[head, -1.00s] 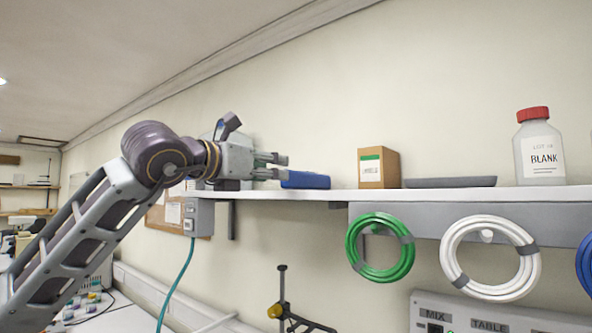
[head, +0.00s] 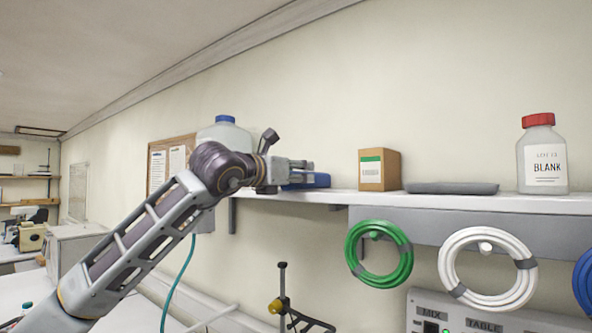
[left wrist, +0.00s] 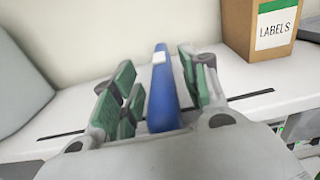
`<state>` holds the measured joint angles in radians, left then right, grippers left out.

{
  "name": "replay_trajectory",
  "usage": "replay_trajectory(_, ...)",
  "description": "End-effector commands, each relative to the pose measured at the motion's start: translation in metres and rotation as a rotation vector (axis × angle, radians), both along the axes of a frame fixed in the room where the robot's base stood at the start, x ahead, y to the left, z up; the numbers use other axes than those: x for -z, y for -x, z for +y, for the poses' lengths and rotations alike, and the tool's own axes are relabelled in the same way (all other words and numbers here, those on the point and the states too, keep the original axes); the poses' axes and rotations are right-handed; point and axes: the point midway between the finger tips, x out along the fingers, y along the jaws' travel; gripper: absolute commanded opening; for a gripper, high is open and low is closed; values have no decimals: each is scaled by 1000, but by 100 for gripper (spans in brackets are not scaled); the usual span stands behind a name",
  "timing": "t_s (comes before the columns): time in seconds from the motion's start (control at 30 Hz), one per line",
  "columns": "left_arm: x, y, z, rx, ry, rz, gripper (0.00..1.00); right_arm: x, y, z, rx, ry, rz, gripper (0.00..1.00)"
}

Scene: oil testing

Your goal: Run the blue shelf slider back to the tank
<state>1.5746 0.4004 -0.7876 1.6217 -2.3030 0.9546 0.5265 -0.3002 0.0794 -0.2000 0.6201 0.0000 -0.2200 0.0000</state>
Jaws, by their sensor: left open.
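The blue slider (head: 318,180) sits on the wall shelf (head: 340,197), partly hidden behind my left gripper (head: 302,172) in the head view. In the left wrist view the slider (left wrist: 162,95) stands upright as a narrow blue block with a white patch near its top. My left gripper (left wrist: 156,72) is open, with its green-padded fingers on either side of the slider. A gap shows on the left; contact on the right is unclear. The tank (head: 226,131), pale with a blue cap, stands left of the slider, mostly hidden behind my arm. My right gripper is out of view.
A labels box (head: 378,170) stands on the shelf to the slider's right, then a grey tray (head: 452,188) and a red-capped BLANK bottle (head: 542,158). A dark slot (left wrist: 250,95) runs along the shelf. Green (head: 352,262) and white (head: 450,270) hose coils hang below.

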Motion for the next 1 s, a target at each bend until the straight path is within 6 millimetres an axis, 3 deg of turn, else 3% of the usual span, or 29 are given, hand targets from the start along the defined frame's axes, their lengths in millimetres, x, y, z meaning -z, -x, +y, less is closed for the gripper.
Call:
replay_trajectory(0.33,1,-2,-1,0,0,0,45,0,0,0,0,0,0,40)
replay_trajectory(0.7,1,-2,-1,-1,0,0,0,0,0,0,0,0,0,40)
replay_trajectory(1.0,1,-2,0,-1,0,0,0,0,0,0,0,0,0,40)
